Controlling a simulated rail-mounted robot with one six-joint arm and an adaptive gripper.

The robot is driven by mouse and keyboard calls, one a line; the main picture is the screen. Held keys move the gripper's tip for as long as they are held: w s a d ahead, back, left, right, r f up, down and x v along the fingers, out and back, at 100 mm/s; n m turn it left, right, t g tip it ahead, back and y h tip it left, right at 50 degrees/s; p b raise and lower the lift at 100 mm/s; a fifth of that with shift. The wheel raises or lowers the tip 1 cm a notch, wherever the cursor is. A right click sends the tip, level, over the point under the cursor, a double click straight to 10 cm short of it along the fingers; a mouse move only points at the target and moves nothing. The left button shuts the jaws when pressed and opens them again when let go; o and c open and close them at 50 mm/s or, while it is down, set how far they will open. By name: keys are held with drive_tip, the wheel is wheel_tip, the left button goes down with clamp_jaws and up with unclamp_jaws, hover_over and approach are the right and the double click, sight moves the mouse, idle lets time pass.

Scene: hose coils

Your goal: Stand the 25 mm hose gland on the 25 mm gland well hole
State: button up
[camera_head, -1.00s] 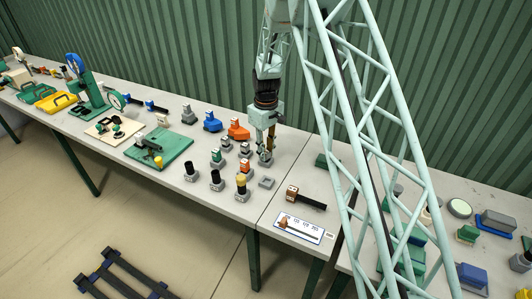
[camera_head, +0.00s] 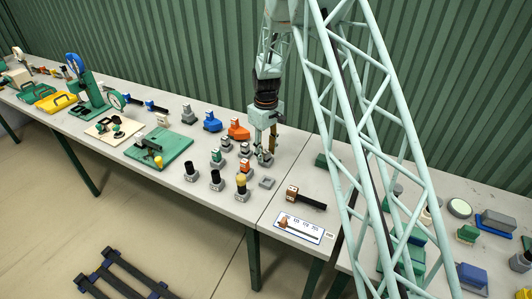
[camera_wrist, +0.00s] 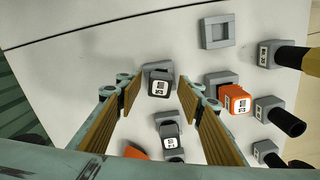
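My gripper (camera_head: 266,154) points down over the group of small blocks near the table seam. In the wrist view its two brown-padded fingers (camera_wrist: 160,95) are apart. A dark gland with a white label (camera_wrist: 158,88) stands between them, with a gap on both sides. A grey well block (camera_wrist: 157,68) shows under and behind this gland. The gland looks upright on that block, but its lower end is hidden. The label is too small to read, so I cannot tell its size.
An empty grey square well (camera_wrist: 217,31) lies apart, also seen in the head view (camera_head: 266,183). An orange-capped piece (camera_wrist: 235,98) and another dark labelled piece (camera_wrist: 170,133) stand close to my fingers. Black-topped posts (camera_wrist: 285,122) stand to the right. The left of the wrist view is clear table.

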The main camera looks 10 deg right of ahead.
drive_tip(key=shift+r+p, duration=1.3)
drive_tip(key=shift+r, duration=2.65)
drive_tip(key=shift+r, duration=0.15)
wheel_tip(320, 180, up, 12)
idle(0.5)
idle(0.7)
